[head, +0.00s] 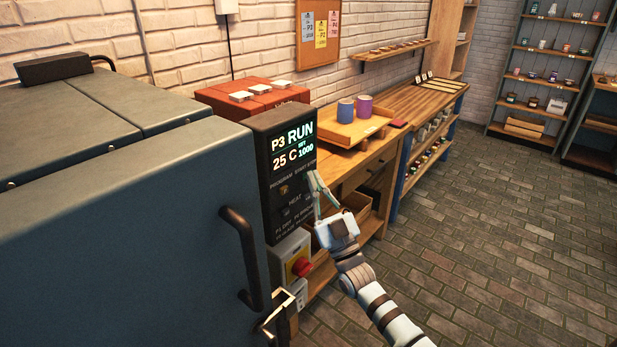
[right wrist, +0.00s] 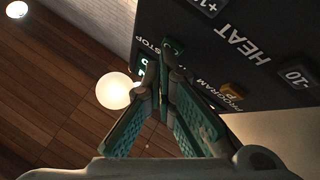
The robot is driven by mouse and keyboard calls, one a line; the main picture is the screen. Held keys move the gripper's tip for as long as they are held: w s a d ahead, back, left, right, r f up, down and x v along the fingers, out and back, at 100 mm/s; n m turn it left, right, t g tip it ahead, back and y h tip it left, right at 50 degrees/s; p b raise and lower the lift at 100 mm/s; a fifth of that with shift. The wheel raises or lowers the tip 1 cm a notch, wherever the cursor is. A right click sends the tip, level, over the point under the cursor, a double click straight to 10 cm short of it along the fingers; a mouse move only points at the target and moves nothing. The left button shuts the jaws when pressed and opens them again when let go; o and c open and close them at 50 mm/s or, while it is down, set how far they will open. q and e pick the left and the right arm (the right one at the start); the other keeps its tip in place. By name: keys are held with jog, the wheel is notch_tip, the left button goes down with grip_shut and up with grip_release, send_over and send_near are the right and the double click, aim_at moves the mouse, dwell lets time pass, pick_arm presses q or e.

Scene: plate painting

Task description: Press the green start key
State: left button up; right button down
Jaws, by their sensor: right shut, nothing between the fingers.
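The kiln's dark control panel (head: 290,226) is at the middle of the head view. Its lit display (head: 293,147) reads P3 RUN, 25 C, SET 1000. The program and start/stop labels sit below the display. My right gripper (head: 314,178) is shut and empty, with its tips at the right side of the panel by these labels. In the right wrist view, the gripper (right wrist: 173,48) reaches up to the panel face beside the STOP label. A green glow (right wrist: 143,68) shows just left of the fingers, perhaps the start key, mostly hidden. Contact cannot be told. My left gripper is not in view.
The kiln body (head: 120,240) with a dark handle (head: 243,258) fills the left. A red emergency knob (head: 301,267) is under the panel. A wooden bench with a tray (head: 345,135) and cups stands behind. The brick floor at right is clear.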

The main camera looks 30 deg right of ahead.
jog(key=shift+s, duration=0.1)
jog(key=shift+s+d+p, duration=0.2)
jog(key=shift+s+p, duration=0.4)
jog(key=shift+s, duration=0.05)
jog(key=s+p, duration=0.1)
jog(key=s+d+p, duration=0.1)
jog(key=s, duration=0.1)
jog(key=s+p, duration=0.1)
jog(key=shift+s+d, duration=0.25)
jog(key=shift+s, duration=0.15)
dwell(0.6)
